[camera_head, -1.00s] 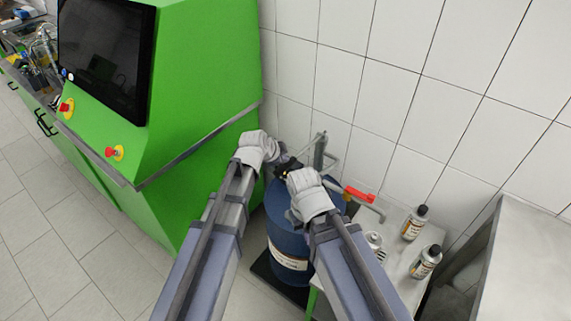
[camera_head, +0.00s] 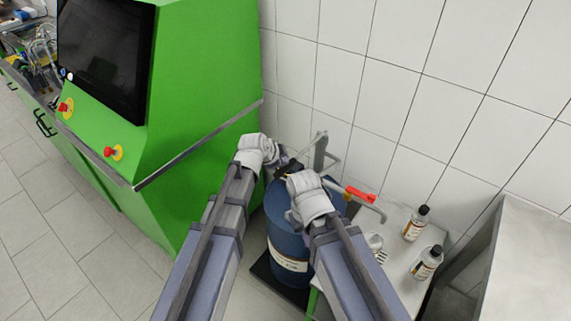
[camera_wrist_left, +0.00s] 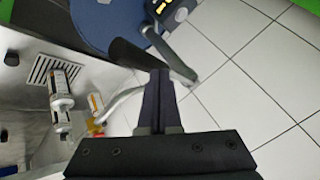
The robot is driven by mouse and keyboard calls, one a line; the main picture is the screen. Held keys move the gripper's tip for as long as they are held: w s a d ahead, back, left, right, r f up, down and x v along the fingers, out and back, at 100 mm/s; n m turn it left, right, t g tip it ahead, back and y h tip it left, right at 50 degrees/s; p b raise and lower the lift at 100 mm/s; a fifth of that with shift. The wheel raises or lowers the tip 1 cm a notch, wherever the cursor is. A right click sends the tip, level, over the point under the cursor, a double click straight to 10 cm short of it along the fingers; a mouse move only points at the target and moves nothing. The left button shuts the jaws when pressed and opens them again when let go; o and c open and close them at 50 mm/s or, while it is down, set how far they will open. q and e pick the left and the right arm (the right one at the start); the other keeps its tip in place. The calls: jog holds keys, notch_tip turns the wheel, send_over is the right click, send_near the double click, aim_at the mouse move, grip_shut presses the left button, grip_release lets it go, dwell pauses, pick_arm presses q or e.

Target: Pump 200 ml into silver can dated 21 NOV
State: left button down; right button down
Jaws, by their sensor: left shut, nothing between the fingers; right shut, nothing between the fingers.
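A blue drum (camera_head: 288,240) stands beside the green machine, with a hand pump on top. The pump has a dark meter (camera_head: 289,168), a grey metal handle (camera_head: 320,150), a red lever (camera_head: 360,194) and a bent spout (camera_head: 370,208). Two silver cans with black caps, an upper can (camera_head: 415,224) and a lower can (camera_head: 427,263), stand on a small table; their dates are too small to read. My left gripper (camera_head: 283,158) is shut and empty near the pump handle. It shows shut in the left wrist view (camera_wrist_left: 158,85). My right gripper (camera_head: 290,172) is shut by the meter, partly hidden.
The green machine (camera_head: 205,90) is close on the left, the tiled wall behind. A metal bench (camera_head: 525,240) stands at the right.

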notch_tip(320, 180, down, 8)
jog(key=b, duration=0.8)
dwell(5.8)
jog(key=shift+r, duration=0.1)
dwell(0.5)
